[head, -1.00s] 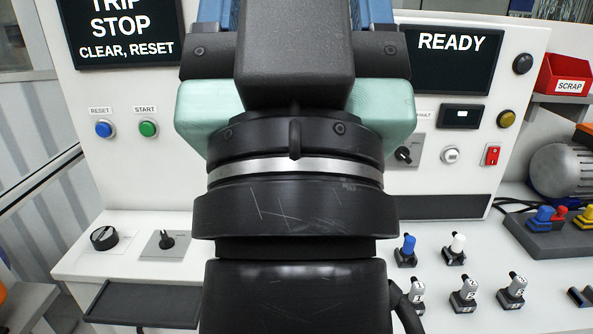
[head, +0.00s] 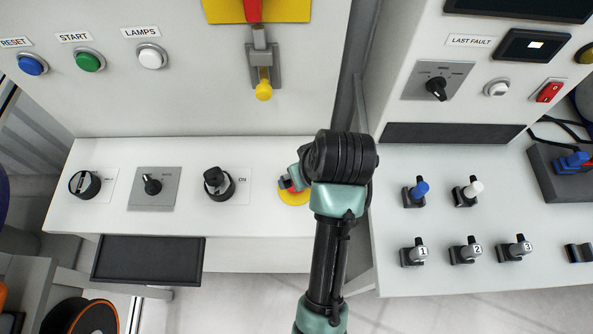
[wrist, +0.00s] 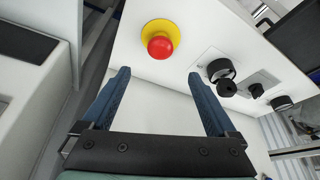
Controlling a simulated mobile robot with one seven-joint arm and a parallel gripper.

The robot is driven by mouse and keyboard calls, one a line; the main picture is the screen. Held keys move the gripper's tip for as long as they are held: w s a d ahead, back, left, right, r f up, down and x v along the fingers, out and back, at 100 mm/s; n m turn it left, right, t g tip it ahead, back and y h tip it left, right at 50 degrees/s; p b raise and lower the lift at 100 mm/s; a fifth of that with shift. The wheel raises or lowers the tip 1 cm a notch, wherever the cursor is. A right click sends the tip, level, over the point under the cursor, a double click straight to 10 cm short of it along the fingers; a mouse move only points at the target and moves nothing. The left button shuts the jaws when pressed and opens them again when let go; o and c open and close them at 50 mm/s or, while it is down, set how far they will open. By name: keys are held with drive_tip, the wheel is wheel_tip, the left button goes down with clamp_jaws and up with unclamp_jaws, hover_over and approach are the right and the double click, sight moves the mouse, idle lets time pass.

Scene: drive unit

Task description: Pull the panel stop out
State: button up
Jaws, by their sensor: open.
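The panel stop is a red mushroom button on a yellow disc, set in the white desk. In the wrist view the stop (wrist: 160,47) shows whole, just beyond the fingertips and between their lines. My gripper (wrist: 158,78) is open, with its two blue fingers apart and nothing between them. In the head view my arm hides most of the stop; part of its yellow disc (head: 295,198) shows. My gripper (head: 287,184) is mostly hidden there, close over the stop. I cannot tell whether it touches.
Left of the stop on the desk are a black knob (head: 217,183), a selector on a grey plate (head: 153,186) and another knob (head: 84,184). A yellow-tipped lever (head: 263,84) hangs on the upright panel above. The right-hand desk holds several toggles (head: 416,190).

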drive_tip(key=p+x, duration=0.1)
drive_tip(key=x, duration=1)
clamp_jaws()
drive_tip(key=shift+r, duration=0.1)
